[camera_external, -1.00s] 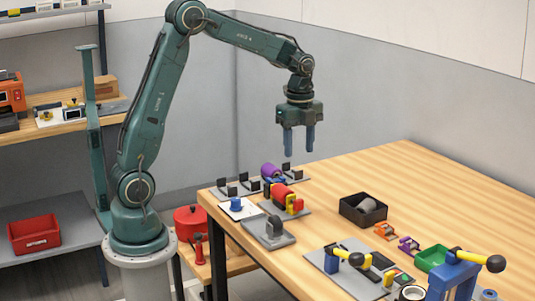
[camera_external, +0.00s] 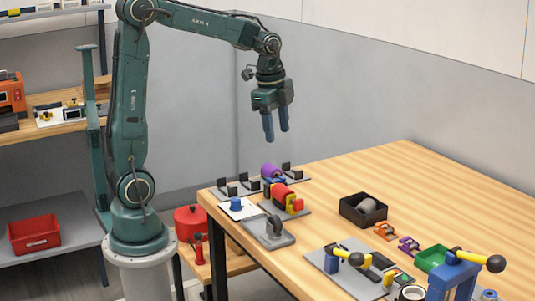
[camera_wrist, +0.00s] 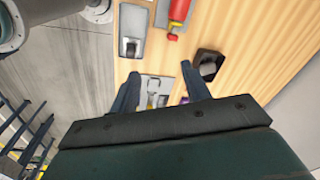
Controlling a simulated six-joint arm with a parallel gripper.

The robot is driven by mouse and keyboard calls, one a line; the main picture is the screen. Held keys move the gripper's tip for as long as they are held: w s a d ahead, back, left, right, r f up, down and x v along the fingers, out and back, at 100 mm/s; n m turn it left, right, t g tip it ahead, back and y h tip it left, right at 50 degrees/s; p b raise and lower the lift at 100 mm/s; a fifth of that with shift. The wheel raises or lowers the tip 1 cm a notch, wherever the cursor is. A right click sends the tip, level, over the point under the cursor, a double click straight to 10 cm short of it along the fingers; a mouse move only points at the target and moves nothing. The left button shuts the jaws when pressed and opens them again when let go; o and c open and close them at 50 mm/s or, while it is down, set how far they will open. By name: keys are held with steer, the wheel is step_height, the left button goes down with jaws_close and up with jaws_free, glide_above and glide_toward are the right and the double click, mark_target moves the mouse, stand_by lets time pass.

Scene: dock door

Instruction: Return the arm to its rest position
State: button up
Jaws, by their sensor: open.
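My gripper (camera_external: 275,138) hangs in the air above the far left end of the wooden table (camera_external: 400,185), fingers pointing down. Its two blue fingers are apart with nothing between them. In the wrist view my gripper (camera_wrist: 158,75) also shows open and empty, with the table top (camera_wrist: 240,30) well below it. No object touches the fingers.
Below are a purple cylinder (camera_external: 270,171), a red and yellow part (camera_external: 288,198), a grey fixture (camera_external: 268,231) and a black bin (camera_external: 363,210). Clamps with yellow handles (camera_external: 480,260) stand at the front right. A shelf with a red bin (camera_external: 34,233) is at left.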

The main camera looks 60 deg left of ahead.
steer(key=s+r+n+t, duration=0.2)
steer(key=s+n+t, duration=0.2)
steer(key=s+n, duration=0.9)
steer(key=s, duration=0.5)
steer(key=shift+s+d, duration=0.2)
steer(key=shift+s, duration=0.05)
